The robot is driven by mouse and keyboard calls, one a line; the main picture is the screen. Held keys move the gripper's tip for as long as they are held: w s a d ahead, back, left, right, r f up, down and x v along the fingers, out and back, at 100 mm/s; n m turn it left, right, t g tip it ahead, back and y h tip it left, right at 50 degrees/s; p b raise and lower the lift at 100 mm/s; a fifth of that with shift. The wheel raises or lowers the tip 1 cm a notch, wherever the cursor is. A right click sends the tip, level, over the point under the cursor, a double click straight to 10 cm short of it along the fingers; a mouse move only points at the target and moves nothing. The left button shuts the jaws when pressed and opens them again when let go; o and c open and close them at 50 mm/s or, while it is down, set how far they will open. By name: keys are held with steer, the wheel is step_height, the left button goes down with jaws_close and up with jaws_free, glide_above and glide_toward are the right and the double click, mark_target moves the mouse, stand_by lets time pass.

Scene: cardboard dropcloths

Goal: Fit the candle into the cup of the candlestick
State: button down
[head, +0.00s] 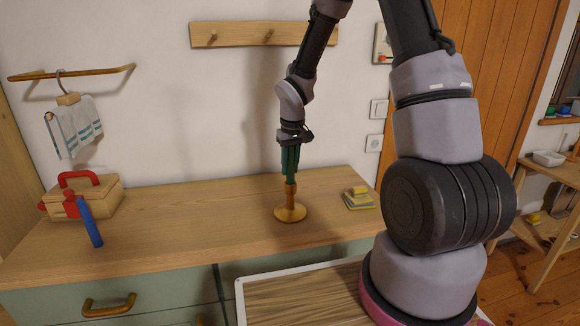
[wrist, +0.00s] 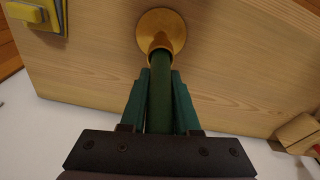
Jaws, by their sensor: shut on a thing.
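The golden candlestick (head: 291,212) stands upright on the wooden counter, its round base flat on the top. It also shows in the wrist view (wrist: 172,25). My gripper (head: 290,176) is straight above it, pointing down, with its teal fingers closed on the dark green candle (wrist: 160,105). In the wrist view, the candle lies between the two fingers (wrist: 160,74) and lines up with the candlestick. Its lower end meets the cup (wrist: 160,43) or is in its mouth. The cup's inside is hidden, so I cannot tell how deep the candle sits.
A yellow-and-grey item (head: 358,199) lies right of the candlestick. The counter (head: 200,215) around the base is clear. A striped-top surface (head: 300,297) is in front.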

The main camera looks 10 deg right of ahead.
steer(key=shift+f, duration=0.1)
steer(key=c, duration=0.6)
jaws_free()
steer(key=shift+c, duration=0.2)
steer(key=r, duration=0.4)
steer(key=s+r, duration=0.1)
steer(key=r, duration=0.7)
steer(key=shift+s+d+r, duration=0.1)
steer(key=shift+s+d, duration=0.05)
steer(key=shift+s, duration=0.05)
steer(key=s+d+r+m+t+y, duration=0.1)
steer(key=s+d+r+m+t, duration=0.1)
steer(key=s+r, duration=0.7)
steer(key=s+d+r+m+t, duration=0.3)
steer(key=s+r, duration=0.6)
steer(key=s, duration=0.3)
steer(key=shift+d+m+t+y, duration=0.25)
steer(key=shift+m+t+y, duration=0.15)
steer(key=shift+m, duration=0.3)
steer(key=shift+s, duration=0.1)
